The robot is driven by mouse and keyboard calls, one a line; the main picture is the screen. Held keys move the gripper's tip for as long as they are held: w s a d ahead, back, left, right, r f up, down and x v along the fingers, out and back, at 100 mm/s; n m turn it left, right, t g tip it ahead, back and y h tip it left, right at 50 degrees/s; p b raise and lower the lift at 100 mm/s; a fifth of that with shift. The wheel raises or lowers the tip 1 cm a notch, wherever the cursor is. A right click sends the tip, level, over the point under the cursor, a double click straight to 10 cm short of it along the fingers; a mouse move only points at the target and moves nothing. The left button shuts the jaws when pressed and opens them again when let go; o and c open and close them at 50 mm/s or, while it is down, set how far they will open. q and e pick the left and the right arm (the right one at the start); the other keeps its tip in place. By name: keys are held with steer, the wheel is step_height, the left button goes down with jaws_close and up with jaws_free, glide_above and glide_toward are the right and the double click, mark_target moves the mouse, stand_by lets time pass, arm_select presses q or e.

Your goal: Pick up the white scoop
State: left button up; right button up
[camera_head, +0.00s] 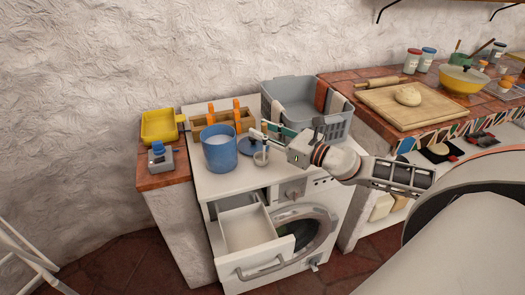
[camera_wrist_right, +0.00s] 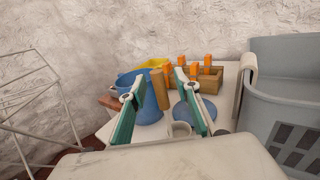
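A small whitish cup-shaped piece, apparently the white scoop (camera_head: 261,158), stands on the white washing machine top (camera_head: 215,183), right of a blue tub (camera_head: 219,152) holding white contents. My left gripper is in neither view.
A blue lid (camera_head: 250,147) lies beside the tub. Behind are a wooden box with orange pegs (camera_head: 222,119) and a grey laundry basket (camera_head: 292,98). A yellow tray (camera_head: 159,126) stands left. The machine's drawer (camera_head: 246,229) is pulled out in front.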

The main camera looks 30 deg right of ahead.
steer(key=shift+c, duration=0.7)
jaws_close()
